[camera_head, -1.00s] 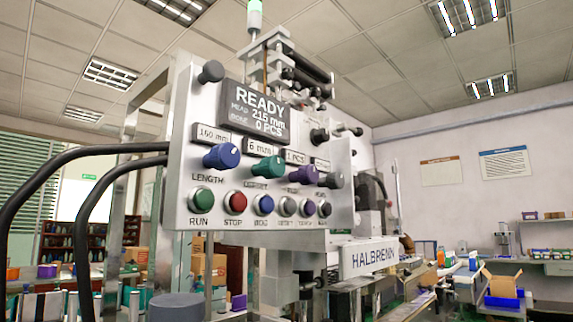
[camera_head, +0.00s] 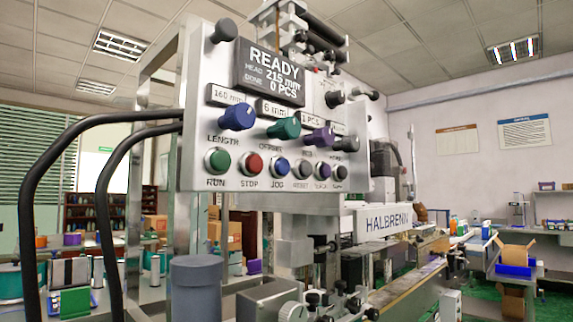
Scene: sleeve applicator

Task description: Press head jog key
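The blue JOG key (camera_head: 281,167) sits in the lower row of the machine's control panel (camera_head: 200,110), between the red STOP key (camera_head: 250,164) and a grey key (camera_head: 302,169) labelled RESET. The green RUN key (camera_head: 217,161) is at the row's left end. The display (camera_head: 270,75) reads READY, HEAD 215 mm and 0 PCS. Neither of my grippers is in view, and nothing covers the JOG key.
Coloured knobs stick out above the keys, among them the blue LENGTH knob (camera_head: 237,117) and a green knob (camera_head: 284,128). Thick black hoses (camera_head: 62,150) curve in at the left. A grey cylinder (camera_head: 197,285) stands below the panel. The space before the panel looks clear.

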